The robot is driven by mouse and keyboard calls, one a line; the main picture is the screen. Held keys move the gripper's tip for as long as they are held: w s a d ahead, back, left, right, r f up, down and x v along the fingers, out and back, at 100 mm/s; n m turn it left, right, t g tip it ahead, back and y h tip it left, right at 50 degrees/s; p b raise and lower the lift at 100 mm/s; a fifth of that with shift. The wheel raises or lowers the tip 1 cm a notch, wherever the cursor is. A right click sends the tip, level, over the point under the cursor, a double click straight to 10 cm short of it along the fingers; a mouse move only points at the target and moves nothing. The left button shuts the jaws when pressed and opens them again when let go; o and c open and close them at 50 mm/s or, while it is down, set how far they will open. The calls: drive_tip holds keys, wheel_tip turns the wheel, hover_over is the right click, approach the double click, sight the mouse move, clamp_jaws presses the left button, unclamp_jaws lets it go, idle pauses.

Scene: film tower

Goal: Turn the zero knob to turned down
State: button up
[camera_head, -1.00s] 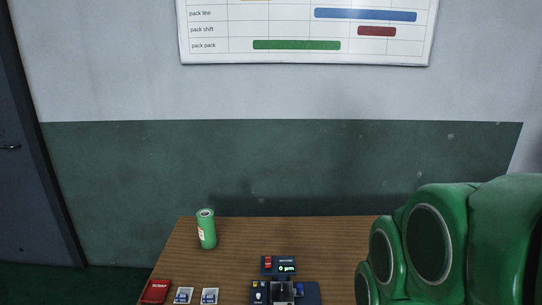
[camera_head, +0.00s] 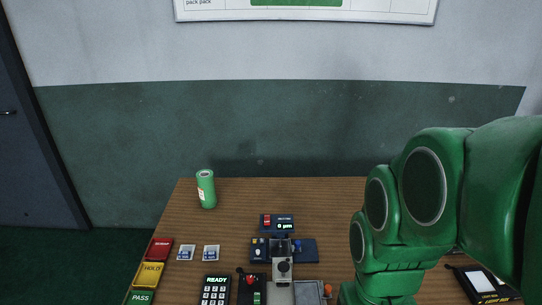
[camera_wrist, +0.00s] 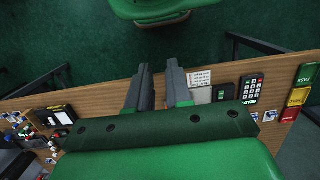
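A small dark gauge device with a "0 µm" display (camera_head: 285,226) stands on the table in the head view. Just in front of it are a white knob-like part (camera_head: 258,247), a blue one (camera_head: 297,245) and a grey post with a round black dial (camera_head: 283,266). I cannot tell which of these is the zero knob, or how it is turned. My gripper (camera_wrist: 157,68) shows in the wrist view with its two grey fingers apart and nothing between them. It is over the table's edge, away from the gauge. The head view shows only my green arm at right, not the fingers.
A green can (camera_head: 206,190) stands at the table's back left. A keypad (camera_head: 215,290) and a red-knobbed device (camera_head: 251,282) are in front. The wooden table's (camera_head: 330,205) back is mostly clear.

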drive_tip(key=o, duration=0.3)
drive_tip(key=w+a+t, duration=0.1)
drive_tip(key=w+a, duration=0.2)
drive_tip(key=w, duration=0.3)
drive_tip(key=w+a+r+m+t, duration=0.1)
drive_tip(key=w+a, duration=0.2)
drive_tip(key=w, duration=0.3)
drive_tip(key=w+a+m+t+y, duration=0.1)
drive_tip(key=w+a, duration=0.2)
drive_tip(key=w, duration=0.3)
drive_tip(key=shift+r, duration=0.3)
drive_tip(key=shift+o, duration=0.2)
drive_tip(key=m+t+h, duration=0.2)
drive_tip(key=m+h, duration=0.2)
drive_tip(key=m, duration=0.2)
approach(258, 251)
drive_tip(key=shift+x, duration=3.95)
drive_tip(key=shift+w+a, duration=0.1)
clamp_jaws()
